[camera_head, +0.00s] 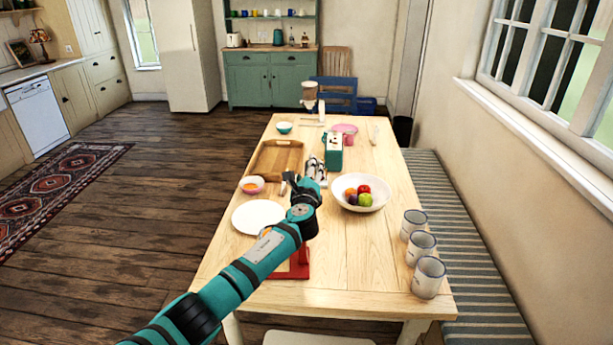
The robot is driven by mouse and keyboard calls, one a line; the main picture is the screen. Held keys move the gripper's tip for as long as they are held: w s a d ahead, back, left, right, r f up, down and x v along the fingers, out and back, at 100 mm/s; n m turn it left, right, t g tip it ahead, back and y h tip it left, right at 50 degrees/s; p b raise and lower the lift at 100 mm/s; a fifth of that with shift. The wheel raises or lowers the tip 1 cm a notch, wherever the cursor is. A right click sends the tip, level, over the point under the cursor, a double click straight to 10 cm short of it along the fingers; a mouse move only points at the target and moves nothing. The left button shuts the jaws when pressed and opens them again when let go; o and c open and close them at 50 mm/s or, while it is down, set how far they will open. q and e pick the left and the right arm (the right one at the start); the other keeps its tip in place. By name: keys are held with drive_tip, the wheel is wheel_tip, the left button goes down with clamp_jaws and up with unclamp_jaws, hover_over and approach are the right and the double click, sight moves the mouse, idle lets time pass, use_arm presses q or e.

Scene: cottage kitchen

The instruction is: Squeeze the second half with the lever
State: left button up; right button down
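My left arm reaches in from the lower left, with its gripper (302,182) over the middle of the table. The fingers are small and overlap other things, so I cannot tell whether they are open or shut. A red base (304,262), apparently of the lever press, shows below my forearm. The rest of the press is largely hidden by my arm, and I cannot make out its lever. A sliver of orange (265,231) shows at the edge of the white plate (250,216). A pink bowl (244,187) holds something orange. My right gripper is not in view.
A wooden tray (262,160) lies left of the gripper. A white bowl (346,201) of fruit stands to its right. A teal appliance (333,152) stands behind. Several things crowd the far end. Three cups (427,277) line the right edge. The front right table area is clear.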

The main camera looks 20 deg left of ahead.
use_arm(q)
drive_tip(key=v, duration=1.2)
drive_tip(key=shift+f, duration=0.1)
